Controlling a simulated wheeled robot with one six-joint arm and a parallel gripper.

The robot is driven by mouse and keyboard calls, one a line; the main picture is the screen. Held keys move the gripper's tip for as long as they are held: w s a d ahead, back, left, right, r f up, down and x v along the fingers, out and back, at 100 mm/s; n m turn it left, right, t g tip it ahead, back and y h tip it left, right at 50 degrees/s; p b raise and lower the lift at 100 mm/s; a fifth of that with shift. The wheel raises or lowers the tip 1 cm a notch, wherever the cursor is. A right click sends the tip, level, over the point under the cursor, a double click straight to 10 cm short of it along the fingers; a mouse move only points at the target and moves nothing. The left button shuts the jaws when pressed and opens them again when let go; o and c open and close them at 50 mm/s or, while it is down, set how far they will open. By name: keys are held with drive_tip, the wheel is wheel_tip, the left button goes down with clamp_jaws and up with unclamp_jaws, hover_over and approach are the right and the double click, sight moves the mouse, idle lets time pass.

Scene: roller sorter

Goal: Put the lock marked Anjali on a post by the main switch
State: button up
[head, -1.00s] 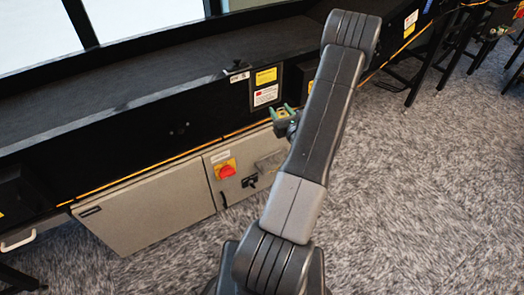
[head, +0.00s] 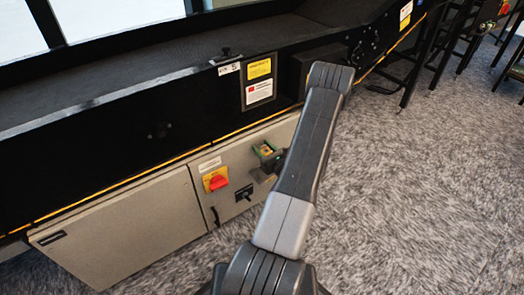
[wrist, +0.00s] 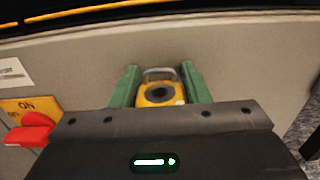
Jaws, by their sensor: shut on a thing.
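My gripper (head: 266,151) has green fingers, which also show in the wrist view (wrist: 158,88). It is shut on a yellow lock (wrist: 160,92) with a grey shackle pointing up and a dark round spot on its face. No name can be read on the lock. The main switch (head: 215,180) is a red knob on a yellow plate on the grey cabinet, left of and below my gripper in the head view. It also shows at the left of the wrist view (wrist: 30,130). A black fitting (head: 244,193) sits right of the switch; its posts are too small to make out.
The black conveyor side (head: 110,155) with a yellow-orange strip runs above the cabinet (head: 120,230). Warning labels (head: 259,80) are on it. A dark box (head: 310,70) juts out beside them. Grey carpet (head: 420,200) is clear at the right.

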sight(258, 160)
drive_tip(key=shift+a+f+b, duration=0.15)
drive_tip(key=shift+f+b, duration=0.35)
drive_tip(key=shift+f, duration=0.75)
drive_tip(key=shift+a+f+b, duration=0.1)
drive_tip(key=shift+f+b, duration=0.4)
drive_tip(key=shift+f, duration=0.7)
drive_tip(key=shift+w, duration=0.1)
drive_tip(key=shift+f, duration=0.2)
drive_tip(key=shift+f+b, duration=1.35)
drive_tip(key=shift+b, duration=0.2)
drive_tip(key=shift+f, duration=0.2)
drive_tip(key=o, duration=1.1)
drive_tip(key=shift+s, duration=0.2)
